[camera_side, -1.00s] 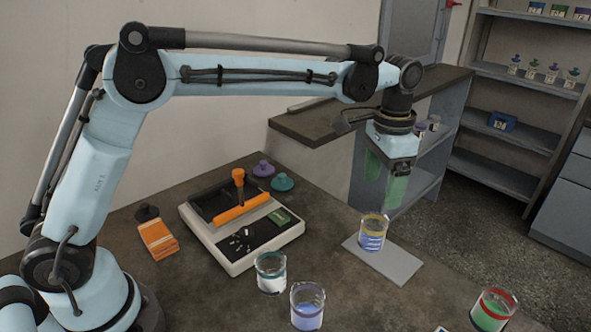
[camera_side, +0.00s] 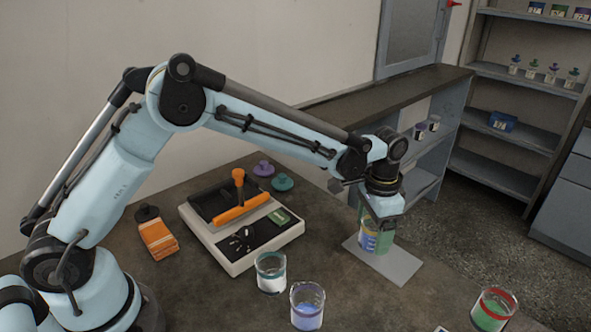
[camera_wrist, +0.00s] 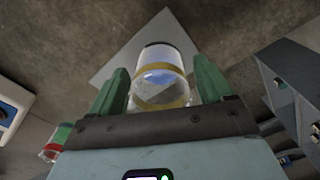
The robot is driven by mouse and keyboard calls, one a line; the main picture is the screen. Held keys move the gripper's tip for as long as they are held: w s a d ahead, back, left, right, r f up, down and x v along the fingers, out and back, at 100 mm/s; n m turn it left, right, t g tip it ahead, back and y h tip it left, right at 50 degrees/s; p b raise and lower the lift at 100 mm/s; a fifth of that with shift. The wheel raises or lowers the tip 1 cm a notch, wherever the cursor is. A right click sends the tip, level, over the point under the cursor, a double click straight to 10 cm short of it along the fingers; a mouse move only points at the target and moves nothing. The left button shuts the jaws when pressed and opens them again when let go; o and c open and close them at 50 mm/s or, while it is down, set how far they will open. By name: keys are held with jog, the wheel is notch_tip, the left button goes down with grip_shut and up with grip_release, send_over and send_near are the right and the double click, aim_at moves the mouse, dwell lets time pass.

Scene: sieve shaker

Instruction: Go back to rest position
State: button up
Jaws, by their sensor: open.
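My gripper (camera_side: 374,240) is lowered over the grey mat on the table. It is open, with its green fingers on either side of a clear jar with a yellow band (camera_wrist: 160,75). In the side view the jar (camera_side: 370,241) is partly hidden behind the fingers, and some blue shows on it. The jar stands on the grey mat (camera_side: 400,262). In the wrist view the jar sits between the two fingers (camera_wrist: 161,88); I cannot tell whether either finger touches it.
A jar with a teal band (camera_side: 271,273), a jar of blue (camera_side: 307,306) and a red-rimmed green jar (camera_side: 493,309) stand near the front. A white sieve shaker (camera_side: 235,262), an orange box (camera_side: 158,239) and purple and teal knobs (camera_side: 282,182) lie to the left.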

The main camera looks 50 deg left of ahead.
jog(key=shift+r, duration=0.5)
